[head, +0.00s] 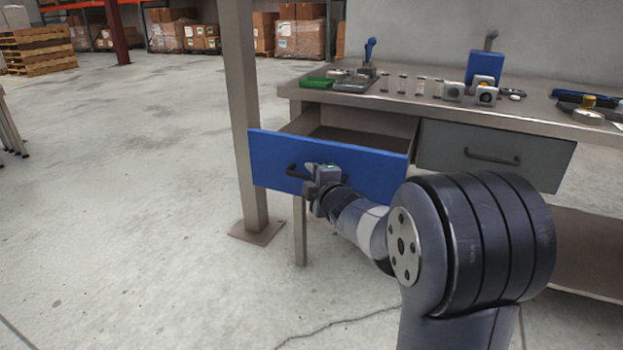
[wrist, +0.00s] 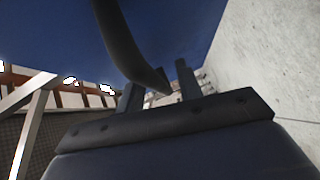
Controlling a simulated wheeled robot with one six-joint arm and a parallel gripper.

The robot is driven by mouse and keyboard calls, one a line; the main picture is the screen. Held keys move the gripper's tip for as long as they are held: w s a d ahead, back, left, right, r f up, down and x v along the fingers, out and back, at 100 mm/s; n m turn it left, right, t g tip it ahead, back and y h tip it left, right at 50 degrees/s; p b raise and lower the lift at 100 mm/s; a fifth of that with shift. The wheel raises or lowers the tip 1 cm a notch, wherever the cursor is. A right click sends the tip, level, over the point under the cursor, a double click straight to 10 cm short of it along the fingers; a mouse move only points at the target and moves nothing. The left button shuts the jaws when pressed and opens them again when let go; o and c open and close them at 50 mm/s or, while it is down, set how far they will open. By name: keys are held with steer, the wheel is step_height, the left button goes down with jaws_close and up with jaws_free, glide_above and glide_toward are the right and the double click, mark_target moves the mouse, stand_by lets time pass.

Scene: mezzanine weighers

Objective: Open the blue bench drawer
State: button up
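The blue bench drawer (head: 375,172) is pulled out from the left side of the workbench, and its empty-looking inside shows behind the front. Its dark bar handle (head: 293,171) is on the front, partly hidden by my gripper (head: 318,178). In the wrist view the blue front (wrist: 60,30) fills the top, and the handle (wrist: 122,45) slants down between the two fingers of my gripper (wrist: 158,85).
A grey closed drawer (head: 490,155) is beside the blue one. A post (head: 245,110) stands close to the drawer's left. The benchtop (head: 430,103) holds several small items and a blue block (head: 484,66). The floor (head: 120,200) at left is clear.

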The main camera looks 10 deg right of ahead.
steer(key=p+v, duration=0.2)
steer(key=v, duration=0.8)
steer(key=shift+s+p, duration=0.3)
steer(key=shift+s, duration=0.05)
steer(key=shift+r, duration=0.1)
